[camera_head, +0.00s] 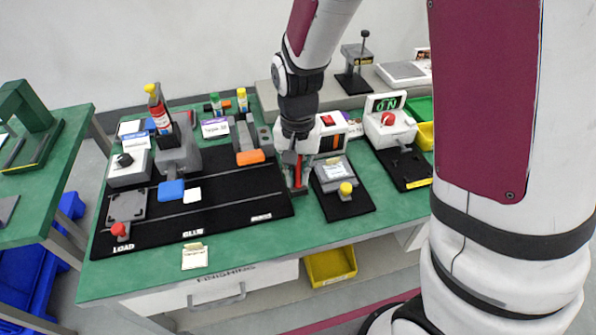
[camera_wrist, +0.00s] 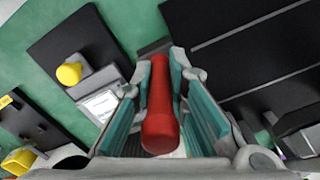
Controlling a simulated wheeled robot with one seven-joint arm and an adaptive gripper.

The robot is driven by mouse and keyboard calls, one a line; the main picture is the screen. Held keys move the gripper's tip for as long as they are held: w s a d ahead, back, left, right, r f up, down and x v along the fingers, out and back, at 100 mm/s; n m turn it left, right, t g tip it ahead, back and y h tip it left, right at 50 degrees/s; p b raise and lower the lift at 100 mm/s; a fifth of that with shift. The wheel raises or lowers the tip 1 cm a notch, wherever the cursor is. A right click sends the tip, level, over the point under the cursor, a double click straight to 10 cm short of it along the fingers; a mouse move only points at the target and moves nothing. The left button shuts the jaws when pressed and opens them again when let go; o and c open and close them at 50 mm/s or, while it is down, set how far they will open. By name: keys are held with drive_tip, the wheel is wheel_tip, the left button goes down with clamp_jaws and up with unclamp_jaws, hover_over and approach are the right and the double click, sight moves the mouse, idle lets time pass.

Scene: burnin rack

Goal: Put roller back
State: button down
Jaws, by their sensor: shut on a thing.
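My gripper (camera_wrist: 160,110) is shut on the red roller (camera_wrist: 160,128), which lies lengthwise between the two fingers in the wrist view. In the head view the roller (camera_head: 299,172) shows as a thin red strip at the gripper (camera_head: 296,165), low over the green table between the long black mat and the smaller black mat. A dark grey block sits right under or behind the roller's lower end; I cannot tell whether the roller touches it.
The long black mat (camera_head: 235,190) carries rails, a red knob (camera_head: 119,229) and a blue block (camera_head: 171,190). To the right are a yellow-knobbed device (camera_head: 346,188) and a white box with a red button (camera_head: 389,118). Bare green table (camera_head: 330,228) lies in front.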

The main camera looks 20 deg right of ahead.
drive_tip(key=shift+f, duration=0.6)
drive_tip(key=c, duration=1.6)
unclamp_jaws()
drive_tip(key=shift+r, duration=0.15)
wheel_tip(320, 180, up, 13)
drive_tip(key=shift+r+p, duration=0.1)
drive_tip(key=shift+p, duration=0.6)
drive_tip(key=s+d+r+n+t, duration=0.1)
drive_tip(key=s+d+r+n, duration=0.1)
drive_tip(key=s, duration=0.5)
drive_tip(key=s+d+r+n+t, duration=0.1)
drive_tip(key=s+d+r, duration=0.1)
drive_tip(key=s, duration=0.5)
drive_tip(key=s+d+r+n+t, duration=0.1)
drive_tip(key=s+r, duration=0.3)
drive_tip(key=s, duration=0.4)
drive_tip(key=shift+s+d+r+n, duration=0.1)
drive_tip(key=shift+d+r+n, duration=0.2)
drive_tip(key=shift+d+n, duration=0.4)
drive_tip(key=shift+a, duration=0.15)
